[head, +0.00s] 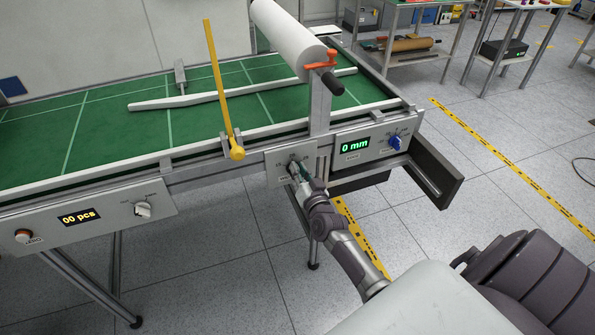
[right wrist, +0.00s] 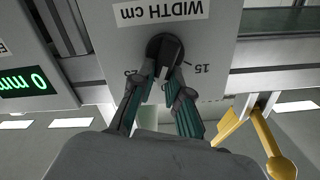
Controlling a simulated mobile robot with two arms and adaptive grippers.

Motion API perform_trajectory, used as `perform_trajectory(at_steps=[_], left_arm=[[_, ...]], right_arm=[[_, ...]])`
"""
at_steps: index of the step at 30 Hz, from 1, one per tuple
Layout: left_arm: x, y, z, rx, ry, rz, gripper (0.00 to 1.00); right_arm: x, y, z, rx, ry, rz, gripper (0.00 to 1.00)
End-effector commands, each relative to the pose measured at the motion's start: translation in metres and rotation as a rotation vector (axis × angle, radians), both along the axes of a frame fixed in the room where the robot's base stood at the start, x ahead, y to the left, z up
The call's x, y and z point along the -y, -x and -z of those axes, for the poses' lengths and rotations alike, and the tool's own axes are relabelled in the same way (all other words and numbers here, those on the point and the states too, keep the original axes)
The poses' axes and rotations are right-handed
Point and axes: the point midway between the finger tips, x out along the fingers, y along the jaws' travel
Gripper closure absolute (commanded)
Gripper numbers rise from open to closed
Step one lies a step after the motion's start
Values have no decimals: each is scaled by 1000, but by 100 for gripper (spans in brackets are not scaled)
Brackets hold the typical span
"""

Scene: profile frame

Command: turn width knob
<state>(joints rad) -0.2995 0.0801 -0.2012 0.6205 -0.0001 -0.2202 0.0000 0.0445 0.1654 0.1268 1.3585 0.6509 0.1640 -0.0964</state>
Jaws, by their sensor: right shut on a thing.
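The width knob (right wrist: 165,48) is a dark round knob on a light grey panel marked "WIDTH cm", which appears upside down in the right wrist view. A "15" mark shows beside it, and another number is partly covered by a finger. In the head view the knob's panel (head: 276,178) sits on the front rail of the green-topped table, and my gripper hides most of the knob. My right gripper (right wrist: 165,76) is shut on the knob, with one green-grey finger on each side; it also shows in the head view (head: 302,172). My left gripper is not in view.
To the right, a panel reads "0 mm" (head: 355,146) and has a blue knob (head: 394,142). To the left, another panel has a "00 pcs" display (head: 76,216) and a white knob (head: 143,210). A yellow lever (head: 220,90) and a white roll (head: 290,38) stand close by.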

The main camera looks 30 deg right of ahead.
Motion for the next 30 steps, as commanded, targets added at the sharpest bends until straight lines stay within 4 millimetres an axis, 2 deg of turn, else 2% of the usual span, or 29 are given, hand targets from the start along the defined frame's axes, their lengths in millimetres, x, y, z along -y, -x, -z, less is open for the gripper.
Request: perform_trajectory(at_steps=[15, 21, 30], left_arm=[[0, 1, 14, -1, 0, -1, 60], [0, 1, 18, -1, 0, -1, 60], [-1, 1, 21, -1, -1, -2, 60]], right_arm=[[7, 2, 7, 105, -443, 0, 100], [8, 2, 8, 134, -558, 0, 100], [9, 2, 9, 154, -643, 0, 100]])
